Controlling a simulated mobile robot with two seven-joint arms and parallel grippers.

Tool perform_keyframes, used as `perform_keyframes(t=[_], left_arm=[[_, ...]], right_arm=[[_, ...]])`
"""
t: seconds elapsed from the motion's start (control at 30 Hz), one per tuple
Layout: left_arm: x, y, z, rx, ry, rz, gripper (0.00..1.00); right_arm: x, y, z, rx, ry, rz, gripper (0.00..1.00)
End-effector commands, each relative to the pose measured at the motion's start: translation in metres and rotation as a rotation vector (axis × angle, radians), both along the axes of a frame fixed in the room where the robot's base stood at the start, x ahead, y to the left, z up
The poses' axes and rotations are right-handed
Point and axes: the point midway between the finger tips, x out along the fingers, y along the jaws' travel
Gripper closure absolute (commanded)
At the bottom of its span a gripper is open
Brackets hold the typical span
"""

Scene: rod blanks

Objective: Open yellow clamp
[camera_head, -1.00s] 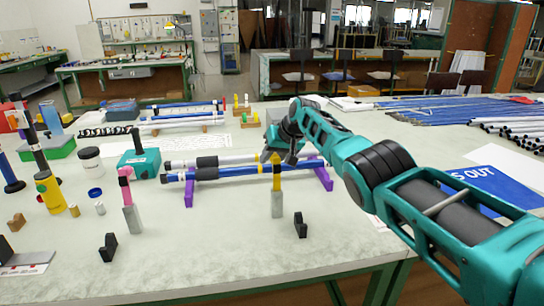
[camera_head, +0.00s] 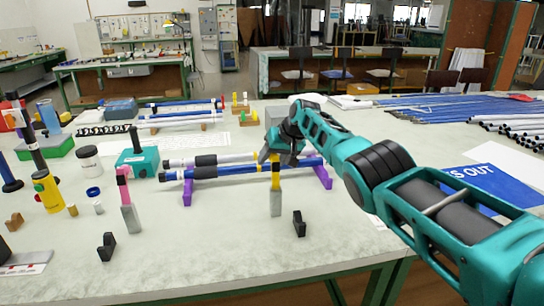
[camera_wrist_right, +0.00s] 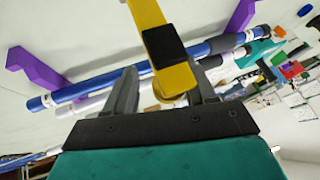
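The yellow clamp (camera_head: 276,176) has an upright yellow lever above a grey block, at the front of the blue rod (camera_head: 236,171) in the head view. In the right wrist view the yellow lever (camera_wrist_right: 165,45), with a black pad, runs down from the top to between the fingers. My right gripper (camera_head: 277,156) is at the lever's top, just behind it in the head view. Its grey fingers (camera_wrist_right: 163,70) stand apart in the wrist view; I cannot tell whether either touches the lever. My left gripper is out of view.
Purple supports (camera_head: 187,191) hold the blue rod, with a white rod (camera_head: 210,159) behind it. A pink-topped clamp (camera_head: 126,190) stands to the left. Small black blocks (camera_head: 107,247) (camera_head: 299,223) are near the front. The table front between them is clear.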

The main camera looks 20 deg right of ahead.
Motion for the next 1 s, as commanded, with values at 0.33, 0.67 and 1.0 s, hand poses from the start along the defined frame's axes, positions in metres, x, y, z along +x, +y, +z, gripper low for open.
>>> perform_keyframes(t=[0.33, 0.67, 1.0], left_arm=[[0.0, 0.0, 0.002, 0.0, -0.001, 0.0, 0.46], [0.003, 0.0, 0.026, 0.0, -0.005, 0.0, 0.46], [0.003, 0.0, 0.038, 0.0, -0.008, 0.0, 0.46]], right_arm=[[0.001, 0.002, 0.004, 0.003, -0.006, 0.002, 0.46], [-0.008, -0.002, 0.024, 0.005, -0.008, 0.002, 0.46], [-0.029, -0.01, 0.052, 0.001, -0.008, 0.001, 0.46]])
